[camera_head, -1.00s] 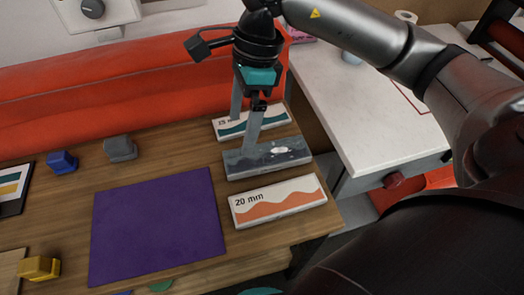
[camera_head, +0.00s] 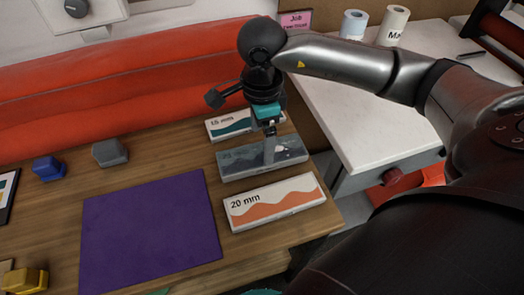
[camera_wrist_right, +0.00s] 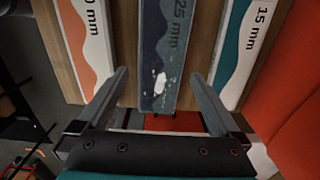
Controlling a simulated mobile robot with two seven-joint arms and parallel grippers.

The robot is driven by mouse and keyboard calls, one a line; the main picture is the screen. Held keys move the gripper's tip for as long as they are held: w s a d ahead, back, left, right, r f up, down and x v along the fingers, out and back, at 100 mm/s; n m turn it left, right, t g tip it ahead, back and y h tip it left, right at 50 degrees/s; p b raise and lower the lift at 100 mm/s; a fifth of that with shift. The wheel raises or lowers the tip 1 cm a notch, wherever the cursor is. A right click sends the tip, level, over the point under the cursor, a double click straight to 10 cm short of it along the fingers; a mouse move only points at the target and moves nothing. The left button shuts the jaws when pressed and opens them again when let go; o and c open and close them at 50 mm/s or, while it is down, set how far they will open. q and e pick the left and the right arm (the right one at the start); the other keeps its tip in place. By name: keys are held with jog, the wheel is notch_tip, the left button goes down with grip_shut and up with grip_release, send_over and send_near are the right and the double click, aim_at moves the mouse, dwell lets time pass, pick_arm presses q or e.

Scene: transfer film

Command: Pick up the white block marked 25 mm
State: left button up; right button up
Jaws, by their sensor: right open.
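The block marked 25 mm (camera_head: 240,160) lies on the wooden table, the middle one of three flat blocks. It has a dark blue and grey wave picture with a pale patch, and its side edge is pale. In the right wrist view its label reads 25 mm (camera_wrist_right: 179,25). My right gripper (camera_head: 269,150) is over the right part of this block, pointing down. In the right wrist view the gripper (camera_wrist_right: 160,76) is open and empty, one finger on each side of the block. I cannot tell the height of the fingertips. My left gripper is not in view.
The 20 mm block (camera_head: 275,202) with an orange wave lies in front, and the 15 mm block (camera_head: 228,123) with a teal wave lies behind. A purple mat (camera_head: 150,230) is to the left. Grey (camera_head: 110,153) and blue (camera_head: 48,168) blocks lie farther left. A red cushion (camera_head: 110,95) runs behind.

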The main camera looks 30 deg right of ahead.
aim_at(262, 153)
notch_tip(262, 153, down, 5)
jog(key=shift+r, duration=0.1)
jog(key=shift+w, duration=0.1)
jog(key=c, duration=1.2)
